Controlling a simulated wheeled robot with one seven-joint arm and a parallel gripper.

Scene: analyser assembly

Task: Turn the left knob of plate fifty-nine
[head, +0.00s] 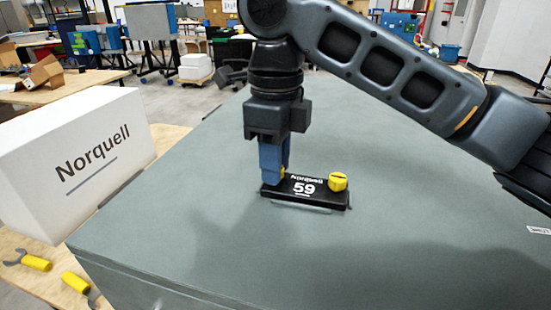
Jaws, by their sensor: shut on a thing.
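Plate fifty-nine (304,199) is a black plate marked "Norquell 59", lying on top of a large grey-green cabinet (400,235). A yellow knob (338,181) stands at its right end, uncovered. My gripper (273,180) points straight down at the plate's left end, its blue fingers shut on the left knob (283,172). Only a thin yellow sliver of that knob shows beside the fingers. The rest of it is hidden, so its turn angle cannot be told.
A white "Norquell" box (75,160) stands left of the cabinet on a wooden table (170,138). Tools with yellow handles (36,262) lie at the lower left. My arm reaches in from the right above the cabinet. The cabinet top around the plate is clear.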

